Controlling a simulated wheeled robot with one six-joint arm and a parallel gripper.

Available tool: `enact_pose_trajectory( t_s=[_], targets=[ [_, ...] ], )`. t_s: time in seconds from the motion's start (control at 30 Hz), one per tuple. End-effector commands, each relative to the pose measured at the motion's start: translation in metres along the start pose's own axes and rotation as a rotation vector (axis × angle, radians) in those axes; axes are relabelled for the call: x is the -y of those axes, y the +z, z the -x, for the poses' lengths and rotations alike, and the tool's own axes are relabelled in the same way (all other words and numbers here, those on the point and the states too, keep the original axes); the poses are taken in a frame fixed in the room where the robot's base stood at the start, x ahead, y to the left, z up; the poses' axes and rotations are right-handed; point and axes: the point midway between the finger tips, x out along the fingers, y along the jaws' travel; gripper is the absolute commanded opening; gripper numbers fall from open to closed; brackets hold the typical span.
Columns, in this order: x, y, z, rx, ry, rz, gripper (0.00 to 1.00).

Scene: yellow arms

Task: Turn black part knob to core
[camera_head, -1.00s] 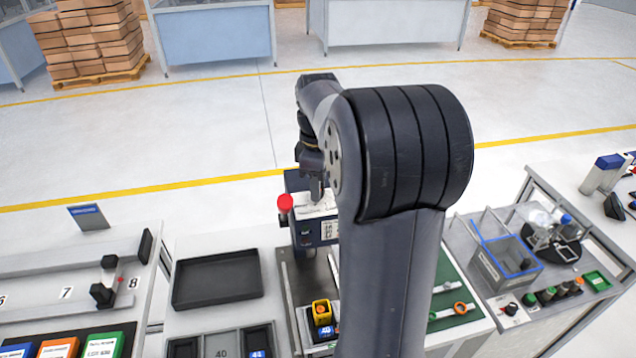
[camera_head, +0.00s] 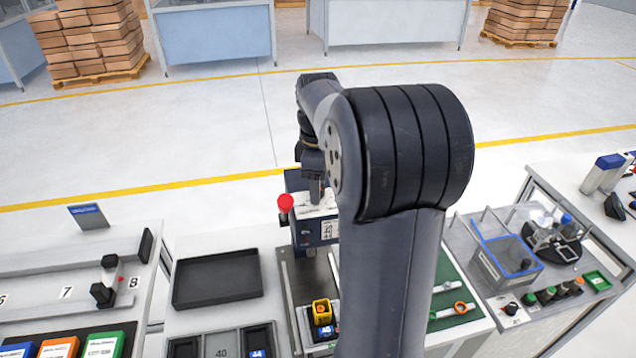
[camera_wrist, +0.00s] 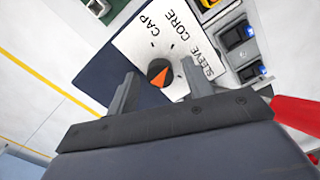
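The black knob (camera_wrist: 160,73) with an orange pointer shows in the wrist view, on a white dial panel (camera_wrist: 138,42) marked CAP, CORE and SLEEVE. The orange pointer lies slanted across the knob; I cannot tell which end marks the setting. My gripper (camera_wrist: 160,84) is open, with one finger to the left of the knob and one to the right. Gaps show between knob and fingers; depth is hard to judge. In the head view, my gripper is a small dark shape above the dark blue machine (camera_head: 307,234), and the knob is hidden.
A red mushroom button (camera_head: 285,203) stands at the machine's left, close to my gripper. A black tray (camera_head: 217,278) lies left of it. A yellow holder (camera_head: 322,312) sits in front. A blue-rimmed bin (camera_head: 507,262) is at the right.

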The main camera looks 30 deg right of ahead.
Motion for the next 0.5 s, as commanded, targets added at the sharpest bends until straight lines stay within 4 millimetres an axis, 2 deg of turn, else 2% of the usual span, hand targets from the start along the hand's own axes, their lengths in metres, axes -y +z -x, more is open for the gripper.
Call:
enact_pose_trajectory(
  t_s=[0.27, 0.37, 0.5],
  targets=[
    [0.0, 0.0, 0.002, 0.001, 0.0, 0.0, 0.49],
    [-0.001, 0.0, 0.012, 0.0, 0.002, 0.0, 0.49],
    [-0.001, 0.0, 0.038, -0.001, 0.005, 0.0, 0.49]
  ],
)
